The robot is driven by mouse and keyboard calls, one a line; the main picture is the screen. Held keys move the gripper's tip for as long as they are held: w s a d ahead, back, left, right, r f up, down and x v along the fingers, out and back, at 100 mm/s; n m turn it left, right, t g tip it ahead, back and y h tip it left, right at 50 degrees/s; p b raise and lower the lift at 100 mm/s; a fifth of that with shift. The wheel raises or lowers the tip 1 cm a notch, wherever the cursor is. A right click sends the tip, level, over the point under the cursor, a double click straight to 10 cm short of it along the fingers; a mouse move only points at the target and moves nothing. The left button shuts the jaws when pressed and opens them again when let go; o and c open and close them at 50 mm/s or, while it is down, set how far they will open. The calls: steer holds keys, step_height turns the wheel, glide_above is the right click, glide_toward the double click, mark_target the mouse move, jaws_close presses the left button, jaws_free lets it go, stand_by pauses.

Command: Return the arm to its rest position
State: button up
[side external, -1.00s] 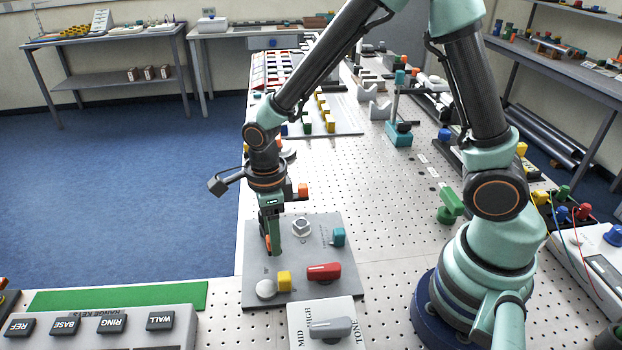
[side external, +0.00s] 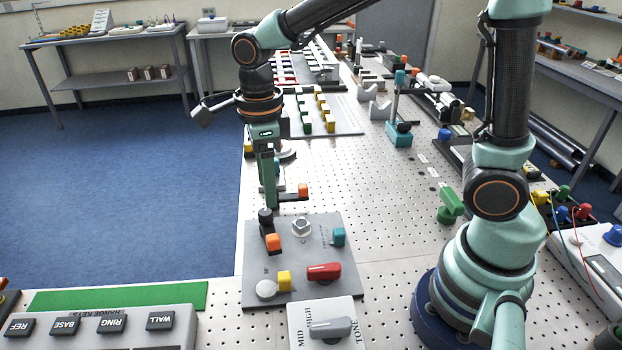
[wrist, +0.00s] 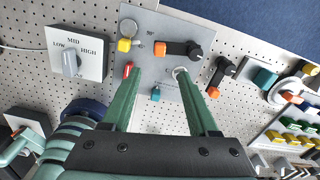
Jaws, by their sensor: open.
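My gripper (side external: 271,190) hangs downward above the far left part of a grey panel (side external: 318,268). In the wrist view my gripper (wrist: 163,98) shows two green fingers spread apart with nothing between them. The panel carries a black lever with an orange end (side external: 273,242), a red handle (side external: 323,271), a yellow block (side external: 285,281), a teal block (side external: 338,236) and a hex nut (side external: 301,227). The fingertips are apart from the lever, above and behind it. In the wrist view the black lever (wrist: 178,48) lies beyond the fingertips.
A dial box marked MID and HIGH (side external: 326,325) stands in front of the panel. A key box (side external: 100,325) is at the lower left. A teal stand (side external: 399,134) and a green valve handle (side external: 451,204) stand to the right. The perforated tabletop (side external: 370,185) between is largely clear.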

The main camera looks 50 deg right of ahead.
steer(key=shift+r, duration=0.1)
steer(key=s+d+r+n+t, duration=0.2)
steer(key=d+n, duration=0.3)
steer(key=n, duration=0.7)
steer(key=s+d+r+n+t, duration=0.3)
steer(key=s+d+r+n, duration=0.1)
steer(key=n, duration=0.9)
steer(key=shift+s+d+r+t, duration=0.2)
steer(key=shift+d+r+t, duration=0.1)
steer(key=shift+d+r, duration=0.25)
